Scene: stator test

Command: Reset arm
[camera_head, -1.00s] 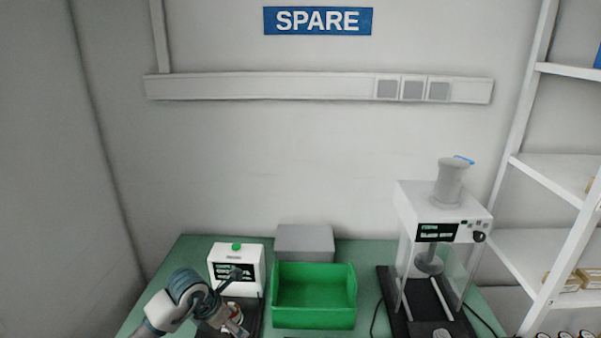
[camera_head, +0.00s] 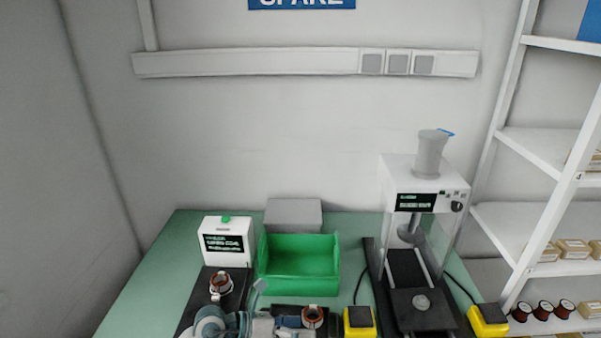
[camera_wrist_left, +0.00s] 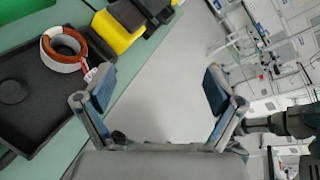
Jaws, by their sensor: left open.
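My left gripper (camera_head: 275,326) is at the bottom edge of the head view, low in front of the bench and partly cut off. In the left wrist view its two blue-padded fingers (camera_wrist_left: 157,88) are wide apart with nothing between them. One copper-and-white stator (camera_head: 221,283) sits on the black base in front of the white tester (camera_head: 227,241). A second stator (camera_head: 312,316) sits on a black tray close to the gripper; a stator on a black tray also shows in the left wrist view (camera_wrist_left: 64,50), apart from the fingers. My right gripper is not in view.
A green bin (camera_head: 299,280) stands mid-bench before a grey box (camera_head: 293,214). A press-like machine (camera_head: 424,188) stands at right, with yellow boxes (camera_head: 359,322) near the front. White shelves (camera_head: 540,209) rise at right. The wrist view shows clear floor (camera_wrist_left: 165,85) beyond the bench edge.

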